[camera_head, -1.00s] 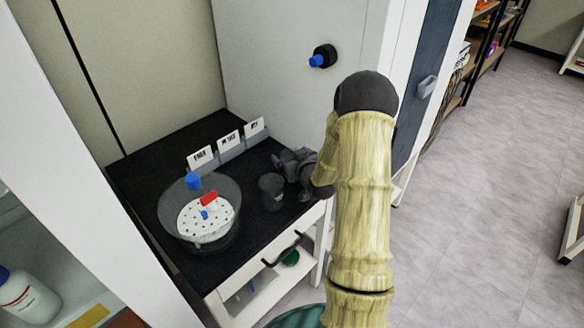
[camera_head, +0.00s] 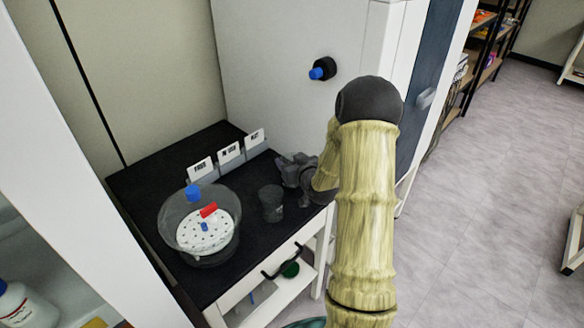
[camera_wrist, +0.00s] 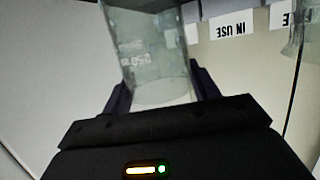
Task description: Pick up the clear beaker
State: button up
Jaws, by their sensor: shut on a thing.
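The clear beaker (camera_head: 271,204) stands upright at the right part of the black tabletop, right of the round glass vessel. My gripper (camera_head: 292,172) is just behind and right of it, reaching in from the right. In the wrist view the beaker (camera_wrist: 152,55) sits between the two dark fingers of my gripper (camera_wrist: 160,85), which are shut on it. Faint white markings show on its wall. Whether its base touches the tabletop is hard to tell.
A round glass vessel (camera_head: 168,222) with a perforated white plate, red and blue pieces stands left of the beaker. Label cards (camera_head: 229,152) stand behind. A white cabinet (camera_head: 270,80) with a black and blue knob (camera_head: 322,68) rises at the back. Open floor lies right.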

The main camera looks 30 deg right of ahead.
notch_tip(320, 180, up, 7)
dwell(0.3)
jog(key=shift+r, duration=0.2)
